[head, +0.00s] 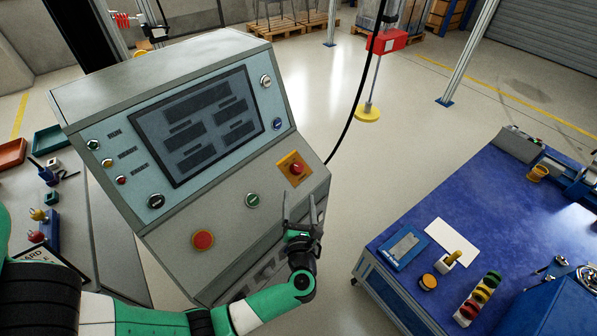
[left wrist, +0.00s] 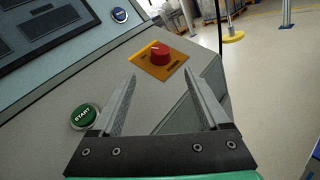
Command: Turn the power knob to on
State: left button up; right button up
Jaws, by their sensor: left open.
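The power knob (head: 297,169) is a red knob on a yellow square plate at the right of the console's sloped lower panel. In the left wrist view the red knob (left wrist: 159,53) sits on its yellow plate (left wrist: 150,69), ahead of and between the fingertips. My left gripper (head: 298,194) is open and empty, just below the knob in the head view and apart from it. Its two fingers (left wrist: 162,75) show in the left wrist view with a gap between them. The plate's lettering is too small to read. My right gripper is not in view.
A green start button (left wrist: 84,115) is left of the left finger. A red button (head: 203,240) is lower left on the console (head: 180,205). A black cable (head: 352,120) hangs right of the console. A blue-topped table (head: 460,205) with several items stands at the right.

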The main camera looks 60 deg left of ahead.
aim_at(298, 170)
pick_arm(q)
jog(key=b+x, duration=0.2)
jog(key=x, duration=0.9)
jog(key=shift+w+a+b, duration=0.15)
jog(key=shift+w+b, duration=0.05)
jog(key=shift+b, duration=0.15)
